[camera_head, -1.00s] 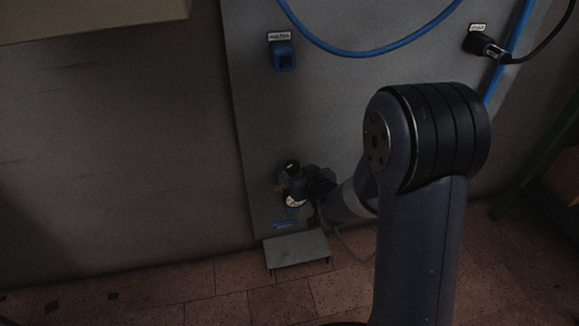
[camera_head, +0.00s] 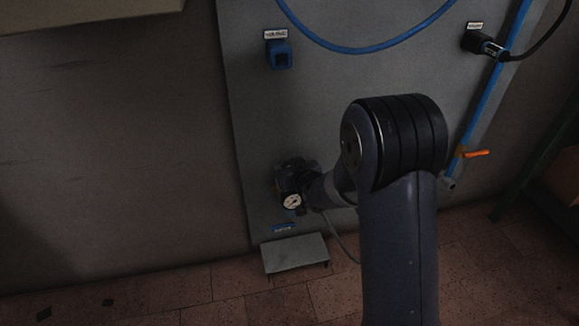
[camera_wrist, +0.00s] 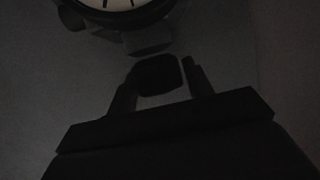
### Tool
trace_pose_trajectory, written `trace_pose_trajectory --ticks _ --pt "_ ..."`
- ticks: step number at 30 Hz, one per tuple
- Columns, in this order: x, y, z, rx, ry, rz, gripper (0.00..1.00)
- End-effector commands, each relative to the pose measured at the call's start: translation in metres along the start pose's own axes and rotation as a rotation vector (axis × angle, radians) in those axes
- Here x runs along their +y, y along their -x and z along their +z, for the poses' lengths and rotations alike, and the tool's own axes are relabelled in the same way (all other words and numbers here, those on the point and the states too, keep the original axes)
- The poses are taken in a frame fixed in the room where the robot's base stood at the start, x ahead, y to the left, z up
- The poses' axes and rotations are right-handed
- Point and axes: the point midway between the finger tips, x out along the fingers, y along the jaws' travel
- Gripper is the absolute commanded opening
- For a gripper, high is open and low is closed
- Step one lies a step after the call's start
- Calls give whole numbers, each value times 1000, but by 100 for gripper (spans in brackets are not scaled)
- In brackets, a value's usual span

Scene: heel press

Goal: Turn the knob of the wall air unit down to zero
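The wall air unit (camera_head: 285,180) is a small dark block low on the grey panel, with a round white gauge (camera_head: 292,201) on its front. In the wrist view the lower part of the gauge (camera_wrist: 112,4) shows at the top edge. A dark rounded block, seemingly the knob (camera_wrist: 158,75), lies between the fingertips of my gripper (camera_wrist: 160,72). The fingers are apart on either side of it, with a thin gap visible at the right finger; contact on the left is unclear. In the head view my gripper meets the unit from the right, and the knob is not clearly seen.
A small grey shelf (camera_head: 295,253) sits below the unit. Above are a blue socket (camera_head: 281,56), a blue hose (camera_head: 350,48) and a black plug (camera_head: 487,46). A blue pipe with an orange handle (camera_head: 476,153) runs at the right. The wall left of the panel is clear.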

Motion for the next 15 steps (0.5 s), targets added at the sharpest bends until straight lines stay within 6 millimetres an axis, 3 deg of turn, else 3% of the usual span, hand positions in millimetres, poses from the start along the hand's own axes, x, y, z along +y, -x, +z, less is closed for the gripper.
trace_pose_trajectory --ticks 10,15 --pt "0 0 0 0 0 0 20" --pt "0 0 -1 0 2 -3 20"
